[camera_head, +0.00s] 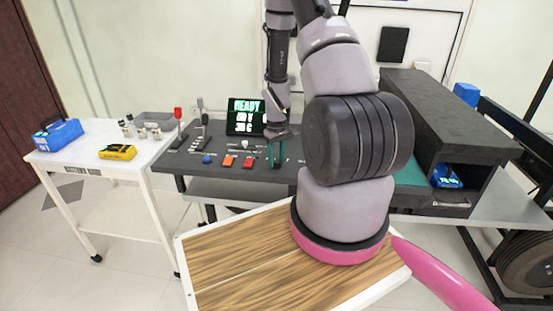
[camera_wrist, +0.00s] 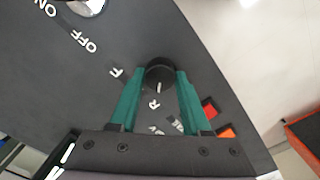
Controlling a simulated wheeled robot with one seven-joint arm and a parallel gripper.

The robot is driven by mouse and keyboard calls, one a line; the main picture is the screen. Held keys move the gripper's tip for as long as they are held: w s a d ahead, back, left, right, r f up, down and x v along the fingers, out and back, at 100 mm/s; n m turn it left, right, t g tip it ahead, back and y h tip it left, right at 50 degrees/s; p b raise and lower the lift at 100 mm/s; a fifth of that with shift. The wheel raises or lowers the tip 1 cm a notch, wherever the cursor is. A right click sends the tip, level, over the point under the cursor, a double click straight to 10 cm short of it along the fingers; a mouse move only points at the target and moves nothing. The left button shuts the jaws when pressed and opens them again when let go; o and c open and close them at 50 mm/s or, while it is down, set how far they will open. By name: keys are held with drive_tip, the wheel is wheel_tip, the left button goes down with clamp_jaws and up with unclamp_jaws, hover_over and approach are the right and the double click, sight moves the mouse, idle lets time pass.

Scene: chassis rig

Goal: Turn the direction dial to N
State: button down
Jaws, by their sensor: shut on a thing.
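The direction dial (camera_wrist: 160,74) is a round black knob on the dark console (camera_wrist: 100,40), with a short white pointer mark on its lower edge in the wrist view. The mark faces down in that picture, roughly toward a printed R. An F is printed to the left of the dial. I cannot make out an N. My gripper (camera_wrist: 161,77) has green fingers, one on each side of the dial, and is shut on it. In the head view my gripper (camera_head: 277,153) reaches down to the console, and the dial is hidden there.
Two orange-red switches (camera_head: 238,161), a blue knob (camera_head: 207,159) and levers (camera_head: 178,122) stand left of my gripper. A screen (camera_head: 246,116) reading READY stands behind. A white cart (camera_head: 62,160) with a yellow tool is at left; a dark cabinet (camera_head: 455,115) is at right.

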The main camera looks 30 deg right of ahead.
sight(277, 161)
drive_tip(key=m, duration=0.4)
drive_tip(key=shift+m, duration=2.2)
drive_tip(key=shift+c, duration=1.8)
unclamp_jaws()
drive_tip(key=shift+r, duration=0.1)
wheel_tip(277, 161, up, 11)
drive_tip(key=shift+f, duration=0.2)
